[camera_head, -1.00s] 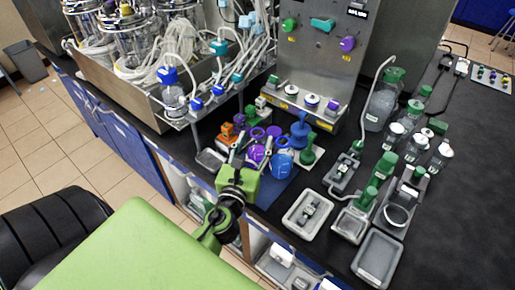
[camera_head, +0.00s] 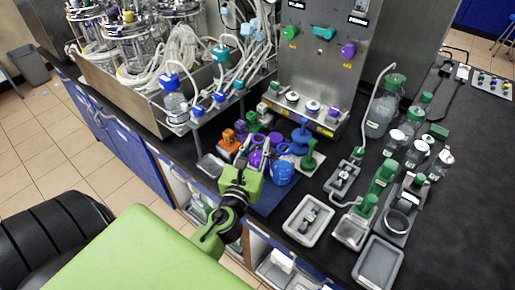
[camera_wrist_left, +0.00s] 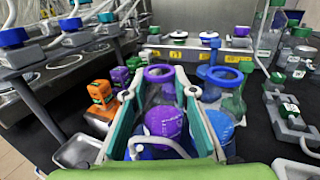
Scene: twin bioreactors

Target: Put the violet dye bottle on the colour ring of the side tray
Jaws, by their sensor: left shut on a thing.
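The violet dye bottle (camera_head: 255,158) is a rounded violet vessel; it also shows in the left wrist view (camera_wrist_left: 164,121). My left gripper (camera_head: 257,145) has its fingers on both sides of it and is shut on it. The fingers partly cover the bottle. Violet rings stand just behind the bottle, one clear in the left wrist view (camera_wrist_left: 159,73). A blue ring (camera_wrist_left: 220,75) is beside it to the right. I cannot tell for sure which part is the side tray. My right gripper is not in view.
A blue labelled bottle (camera_head: 283,171) stands close to the right of my gripper. Blue (camera_head: 301,134) and green (camera_head: 309,158) stands are beyond it. Orange blocks (camera_wrist_left: 101,92) and a small grey tray (camera_wrist_left: 78,151) lie to the left. Grey trays (camera_head: 307,219) stand at right.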

